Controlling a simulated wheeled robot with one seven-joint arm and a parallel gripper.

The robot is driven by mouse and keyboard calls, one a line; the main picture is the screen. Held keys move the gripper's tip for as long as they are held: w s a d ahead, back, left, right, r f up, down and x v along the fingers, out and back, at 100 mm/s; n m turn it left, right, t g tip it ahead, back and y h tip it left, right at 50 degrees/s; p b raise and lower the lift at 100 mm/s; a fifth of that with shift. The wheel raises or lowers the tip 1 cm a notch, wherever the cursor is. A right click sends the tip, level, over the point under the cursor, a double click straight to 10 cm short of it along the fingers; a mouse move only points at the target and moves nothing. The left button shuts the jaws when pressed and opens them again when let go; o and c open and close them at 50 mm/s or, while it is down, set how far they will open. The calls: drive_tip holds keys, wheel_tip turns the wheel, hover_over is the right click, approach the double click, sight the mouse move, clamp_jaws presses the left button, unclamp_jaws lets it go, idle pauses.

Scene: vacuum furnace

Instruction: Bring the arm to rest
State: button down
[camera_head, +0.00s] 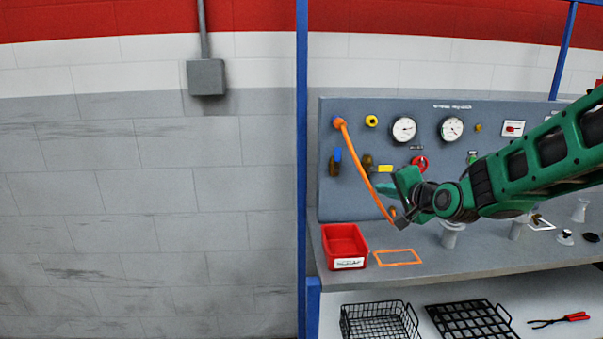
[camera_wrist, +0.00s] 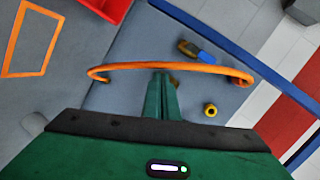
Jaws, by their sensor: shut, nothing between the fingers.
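My green arm reaches in from the right in the head view, in front of the grey gauge panel (camera_head: 455,180). My gripper (camera_head: 385,188) points left toward the panel. In the wrist view my gripper (camera_wrist: 161,76) has its two green fingers together, with nothing between them. An orange hose (camera_head: 362,160) runs from a blue fitting on the panel down past the gripper. In the wrist view the hose (camera_wrist: 200,66) curves across just beyond the fingertips; I cannot tell whether they touch.
A red bin (camera_head: 345,240) and an orange outlined rectangle (camera_head: 398,258) are on the bench below. Gauges (camera_head: 404,129), valves and a red handle (camera_head: 419,163) are on the panel. A blue post (camera_head: 301,150) stands left. Black wire baskets (camera_head: 378,322) sit on the lower shelf.

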drive_tip(key=s+d+f+n+g+h, duration=0.1)
drive_tip(key=s+d+f+g, duration=0.3)
drive_tip(key=s, duration=0.6)
drive_tip(key=s+d+f+n+g+h, duration=0.25)
drive_tip(key=s+d, duration=0.35)
drive_tip(key=s, duration=0.3)
drive_tip(key=s+d+f+n+g+h, duration=0.1)
drive_tip(key=s+d+f+g, duration=0.35)
drive_tip(key=s, duration=0.55)
drive_tip(key=s+g+y, duration=0.1)
drive_tip(key=s+g, duration=0.2)
drive_tip(key=s, duration=1.1)
drive_tip(key=shift+s+a+y, duration=0.15)
drive_tip(key=shift+s+y, duration=0.15)
drive_tip(key=shift+y, duration=0.05)
drive_tip(key=shift+n, duration=0.25)
drive_tip(key=shift+w+f, duration=0.25)
drive_tip(key=shift+w, duration=0.4)
idle(0.4)
